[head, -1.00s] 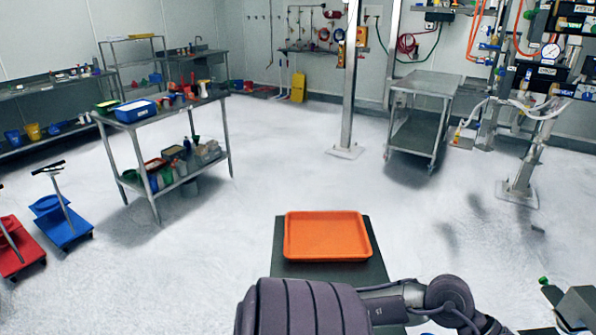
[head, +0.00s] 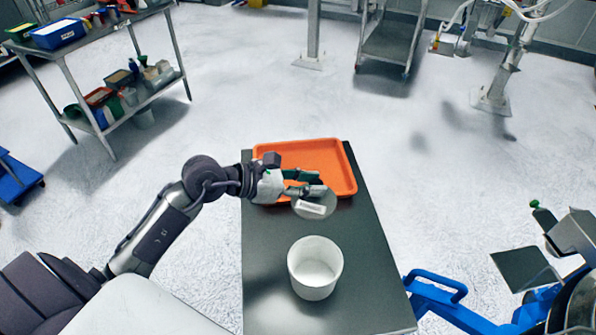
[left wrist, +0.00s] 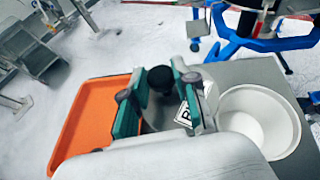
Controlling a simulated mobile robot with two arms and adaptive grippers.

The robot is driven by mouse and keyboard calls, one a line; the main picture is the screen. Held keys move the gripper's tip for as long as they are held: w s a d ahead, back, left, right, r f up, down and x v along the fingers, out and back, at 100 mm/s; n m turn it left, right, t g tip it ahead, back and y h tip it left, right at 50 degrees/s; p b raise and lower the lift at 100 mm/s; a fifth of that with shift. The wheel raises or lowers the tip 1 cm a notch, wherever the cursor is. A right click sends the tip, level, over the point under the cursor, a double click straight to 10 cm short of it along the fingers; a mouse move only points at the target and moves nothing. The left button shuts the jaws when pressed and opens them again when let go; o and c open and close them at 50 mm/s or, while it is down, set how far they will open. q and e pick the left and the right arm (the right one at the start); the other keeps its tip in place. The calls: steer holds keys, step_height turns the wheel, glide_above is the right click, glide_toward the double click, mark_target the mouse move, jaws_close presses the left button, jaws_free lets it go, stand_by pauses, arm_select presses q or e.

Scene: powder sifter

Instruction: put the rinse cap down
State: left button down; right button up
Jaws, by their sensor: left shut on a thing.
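My left gripper (head: 308,182) is shut on the rinse cap (head: 315,207), a pale, translucent round lid with a white label. I cannot tell whether the cap touches the tray. In the left wrist view the fingers (left wrist: 158,98) close on the cap's dark knob, and part of its label (left wrist: 184,115) shows beside them. My right gripper is not in view.
A white open tub (head: 316,270) stands on the dark table (head: 368,290) in front of the tray. A blue-framed stand (head: 440,290) is close to the table's right. A steel shelf table (head: 125,40) is at far left.

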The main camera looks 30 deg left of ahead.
arm_select(q)
steer(key=w+f+n+t+y+b, duration=0.3)
steer(key=w+n+y+b, duration=0.3)
steer(key=w, duration=0.6)
glide_above(289, 181)
steer(key=shift+m+h, duration=0.4)
steer(key=f, duration=0.6)
steer(key=shift+d+f, duration=0.25)
steer(key=shift+d, duration=0.05)
steer(key=shift+a+f, duration=0.1)
steer(key=shift+a, duration=0.15)
steer(key=shift+a+f, duration=0.1)
steer(key=shift+f, duration=0.2)
step_height(289, 181, down, 3)
steer(key=shift+f, duration=0.25)
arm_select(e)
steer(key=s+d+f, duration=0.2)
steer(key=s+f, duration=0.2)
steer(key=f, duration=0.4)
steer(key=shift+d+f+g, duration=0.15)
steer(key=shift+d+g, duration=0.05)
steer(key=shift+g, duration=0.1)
